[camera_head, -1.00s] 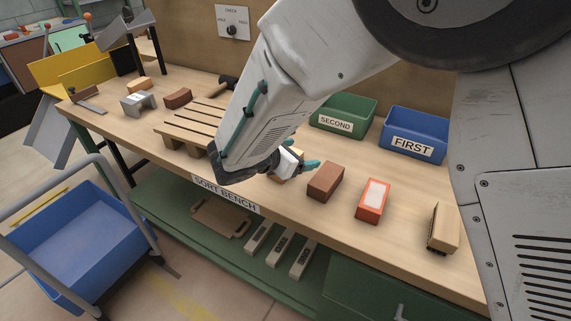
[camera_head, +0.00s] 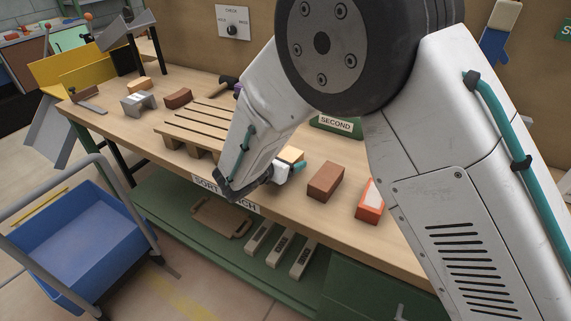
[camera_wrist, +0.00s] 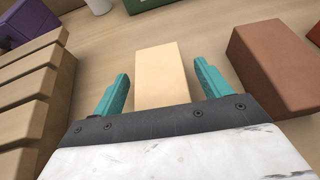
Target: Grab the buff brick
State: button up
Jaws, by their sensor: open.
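The buff brick (camera_wrist: 162,78) lies on the bench between the two teal fingers of my gripper (camera_wrist: 163,85) in the wrist view. The fingers stand apart, with a gap on either side of the brick, the right-hand gap looking a little wider. In the head view only part of the buff brick (camera_head: 291,154) shows behind my gripper (camera_head: 290,172). My gripper is open and holds nothing. How high the fingers are above the bench is hard to tell.
A slatted wooden pallet (camera_head: 200,124) is close on the left. The green SECOND bin (camera_head: 335,126) is behind. A blue cart (camera_head: 75,245) stands at the front left.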

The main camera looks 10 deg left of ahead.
jog(key=c, duration=1.4)
